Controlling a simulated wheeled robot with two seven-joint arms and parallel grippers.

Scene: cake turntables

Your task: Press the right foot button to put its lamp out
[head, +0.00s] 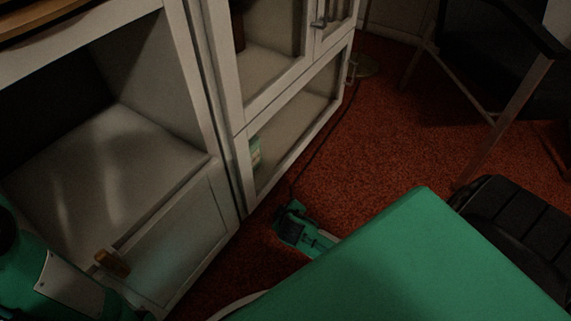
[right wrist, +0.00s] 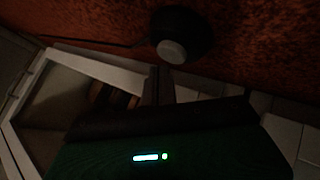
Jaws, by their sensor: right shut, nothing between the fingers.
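The foot button (right wrist: 178,40) is a round black base with a grey cap on the red carpet, at the top middle of the right wrist view. My right gripper (right wrist: 160,85) is shut and empty, its dark fingers pointing at the button and showing just below it in that picture. I cannot tell whether they touch. In the head view my right gripper (head: 298,228) is low over the carpet beside the white cabinet; the button does not show clearly there. My left gripper is not in view.
White cabinets (head: 222,110) with open shelves and glass doors line the left. A dark cord (head: 325,135) runs along the carpet (head: 385,125). A chair (head: 500,100) stands at the right. Open carpet lies between cabinet and chair.

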